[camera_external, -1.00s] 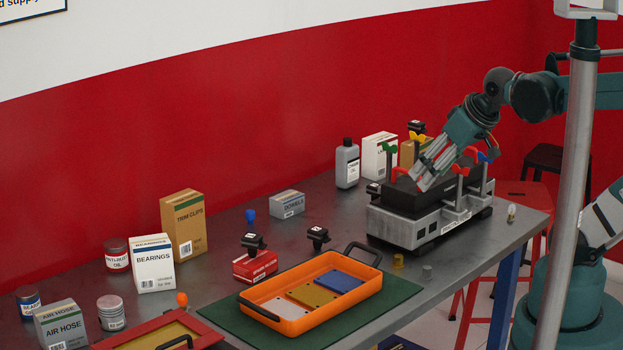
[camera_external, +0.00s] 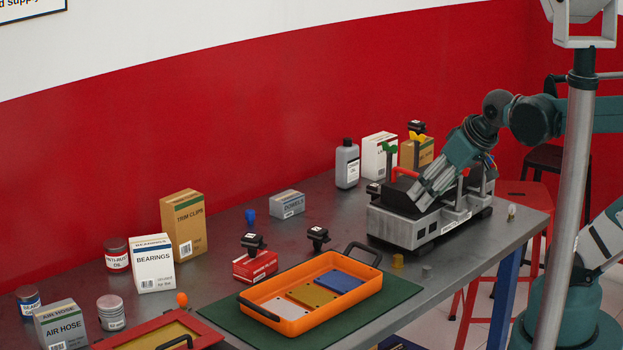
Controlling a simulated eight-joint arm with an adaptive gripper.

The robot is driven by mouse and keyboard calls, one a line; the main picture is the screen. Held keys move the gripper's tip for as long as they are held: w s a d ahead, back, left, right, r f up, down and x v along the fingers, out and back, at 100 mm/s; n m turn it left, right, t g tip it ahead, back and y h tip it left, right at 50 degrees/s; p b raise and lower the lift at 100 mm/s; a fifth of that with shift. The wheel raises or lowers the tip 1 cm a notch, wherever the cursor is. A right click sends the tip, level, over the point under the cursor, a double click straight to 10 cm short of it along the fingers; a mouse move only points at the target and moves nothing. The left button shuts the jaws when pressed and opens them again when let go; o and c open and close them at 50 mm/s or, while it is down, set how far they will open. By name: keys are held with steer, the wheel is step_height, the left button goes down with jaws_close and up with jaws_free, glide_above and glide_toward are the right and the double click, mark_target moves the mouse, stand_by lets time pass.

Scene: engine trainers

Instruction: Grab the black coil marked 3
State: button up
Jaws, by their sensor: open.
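Several black coils with white labels are in view, but their numbers are too small to read. One coil (camera_external: 253,242) sits on a red box, and another coil (camera_external: 318,236) stands on the table behind the orange tray. A third coil (camera_external: 373,188) is at the left end of the grey engine trainer (camera_external: 407,228). One more coil (camera_external: 417,127) is on top of a tan box at the back. My gripper (camera_external: 421,203) is open and empty, angled down in front of or over the trainer; its exact height above it is unclear.
An orange tray (camera_external: 262,311) with coloured plates lies on a green mat (camera_external: 395,300).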

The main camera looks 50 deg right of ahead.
steer(key=shift+c, duration=0.7)
steer(key=shift+w+r, duration=0.1)
steer(key=w+d+r+m+g+h+p, duration=0.1)
steer(key=w+d+r+m+p, duration=0.2)
steer(key=w, duration=0.5)
steer(key=w+d+r+m+g+h+p, duration=0.1)
steer(key=w+d+r+m+g+p, duration=0.2)
steer(key=w, duration=0.5)
steer(key=w+d+r+m+h+p, duration=0.1)
steer(key=w+d+m+p, duration=0.2)
steer(key=w+d, duration=0.35)
steer(key=w+d+f+m+g+p, duration=0.1)
steer(key=w+d+f+m+p, duration=0.1)
steer(key=w+f+m, duration=0.2)
steer(key=w+d+f+m+g+h+p, duration=0.1)
steer(key=w+d+f+m+p, duration=0.1)
steer(key=w+f, duration=0.4)
steer(key=shift+w+d+f+m+g+h+p, duration=0.35)
steer(key=shift+f+m+p, duration=0.55)
steer(key=shift+f, duration=1.55)
